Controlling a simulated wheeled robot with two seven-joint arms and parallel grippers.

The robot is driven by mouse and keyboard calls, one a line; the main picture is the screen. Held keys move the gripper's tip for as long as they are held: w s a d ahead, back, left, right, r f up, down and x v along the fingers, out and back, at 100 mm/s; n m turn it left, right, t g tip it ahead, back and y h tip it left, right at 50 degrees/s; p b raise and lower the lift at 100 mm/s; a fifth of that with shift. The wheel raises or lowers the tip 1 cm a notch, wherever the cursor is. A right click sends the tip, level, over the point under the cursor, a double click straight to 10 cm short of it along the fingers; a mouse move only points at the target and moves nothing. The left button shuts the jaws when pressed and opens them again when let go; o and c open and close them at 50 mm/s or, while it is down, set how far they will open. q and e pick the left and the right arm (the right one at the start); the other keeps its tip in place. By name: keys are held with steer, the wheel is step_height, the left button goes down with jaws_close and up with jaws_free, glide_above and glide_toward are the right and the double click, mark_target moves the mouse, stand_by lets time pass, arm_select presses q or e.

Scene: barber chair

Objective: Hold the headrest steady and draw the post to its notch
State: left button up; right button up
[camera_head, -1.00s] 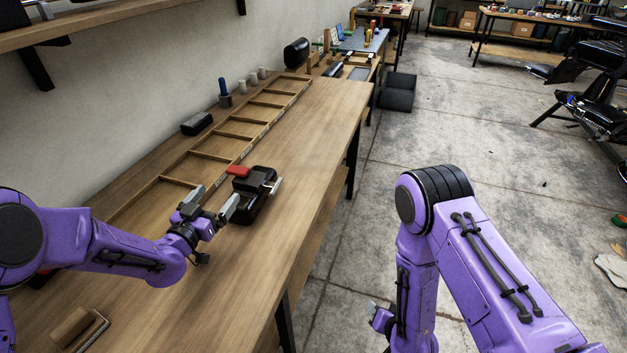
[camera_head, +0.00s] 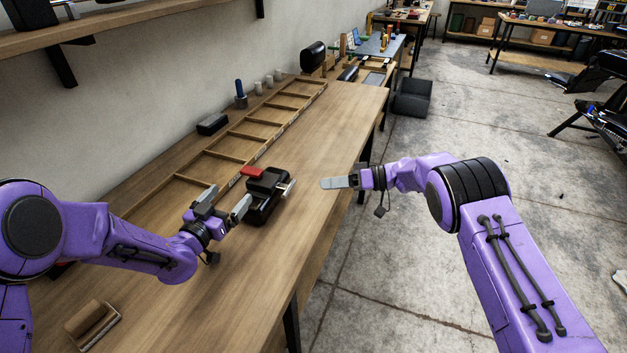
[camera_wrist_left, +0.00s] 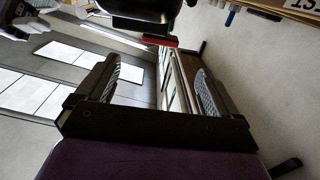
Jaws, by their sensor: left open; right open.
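The black headrest (camera_head: 268,198) lies on the wooden bench, with a red part (camera_head: 251,171) at its far left end. A short pale metal post (camera_head: 288,190) sticks out of its right side. The left wrist view shows the headrest (camera_wrist_left: 140,12) and the red part (camera_wrist_left: 160,40) beyond the fingers. My left gripper (camera_head: 226,202) is open and empty, just left of the headrest; whether a fingertip touches it is unclear. My right gripper (camera_head: 335,183) is open and empty, pointing left, to the right of the post and apart from it. The notch cannot be made out.
A wooden divided rack (camera_head: 230,155) runs along the wall side of the bench (camera_head: 335,120). A small black box (camera_head: 212,124) and several little cylinders stand behind it. A wooden block (camera_head: 90,322) lies at the near left. The bench's right edge drops to open floor.

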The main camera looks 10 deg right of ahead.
mark_target(249, 174)
arm_select(q)
steer(key=x, duration=1)
steer(key=shift+w+d, duration=0.15)
steer(key=shift+w, duration=0.1)
steer(key=c, duration=1.4)
steer(key=o, duration=1.5)
steer(key=shift+c, duration=0.2)
steer(key=v, duration=1.2)
